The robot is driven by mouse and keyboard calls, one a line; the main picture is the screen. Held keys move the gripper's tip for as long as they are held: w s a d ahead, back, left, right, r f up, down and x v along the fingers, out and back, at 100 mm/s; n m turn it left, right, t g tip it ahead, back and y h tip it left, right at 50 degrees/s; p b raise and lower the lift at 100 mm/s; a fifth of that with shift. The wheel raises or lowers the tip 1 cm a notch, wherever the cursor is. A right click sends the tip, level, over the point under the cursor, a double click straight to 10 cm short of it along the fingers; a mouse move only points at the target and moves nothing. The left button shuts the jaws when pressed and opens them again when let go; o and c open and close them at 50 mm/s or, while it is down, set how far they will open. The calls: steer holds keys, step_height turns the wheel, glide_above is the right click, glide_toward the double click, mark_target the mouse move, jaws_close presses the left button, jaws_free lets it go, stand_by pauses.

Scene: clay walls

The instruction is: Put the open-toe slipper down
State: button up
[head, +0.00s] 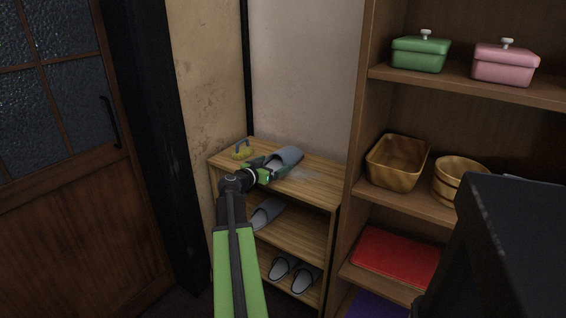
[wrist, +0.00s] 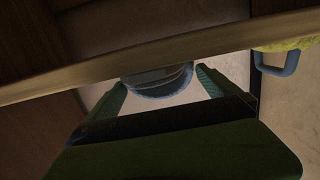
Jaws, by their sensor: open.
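A grey-blue open-toe slipper (head: 287,156) is on the top board of the low wooden shoe rack (head: 322,178), at its left half. My gripper (head: 274,168) is open at the near end of this slipper. In the wrist view the slipper's rounded end (wrist: 160,82) lies between the two green fingers of my gripper (wrist: 162,88), with gaps visible at the sides. Most of the slipper is hidden there by the board edge. Another grey slipper (head: 267,213) is on the rack's middle level, partly behind my arm.
A yellow item with a blue-grey handle (head: 242,151) stands left of the slipper. A pair of grey slippers (head: 293,273) is on the rack's lower level. A tall bookcase (head: 362,160) with boxes and baskets stands close on the right. The top board's right part is clear.

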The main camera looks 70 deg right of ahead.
mark_target(282, 153)
steer(key=x, duration=0.5)
steer(key=shift+d+r+b, duration=0.1)
steer(key=shift+b, duration=0.2)
steer(key=c, duration=1.2)
steer(key=r+p, duration=0.5)
steer(key=shift+s+a+r, duration=0.2)
steer(key=shift+s+a, duration=0.05)
steer(key=shift+s, duration=0.15)
steer(key=shift+c, duration=0.2)
steer(key=s+a+r+p, duration=0.3)
steer(key=s+r+p, duration=0.2)
steer(key=s, duration=0.5)
steer(key=shift+s+r+p, duration=0.2)
steer(key=shift+r+p, duration=0.15)
steer(key=shift+p, duration=0.2)
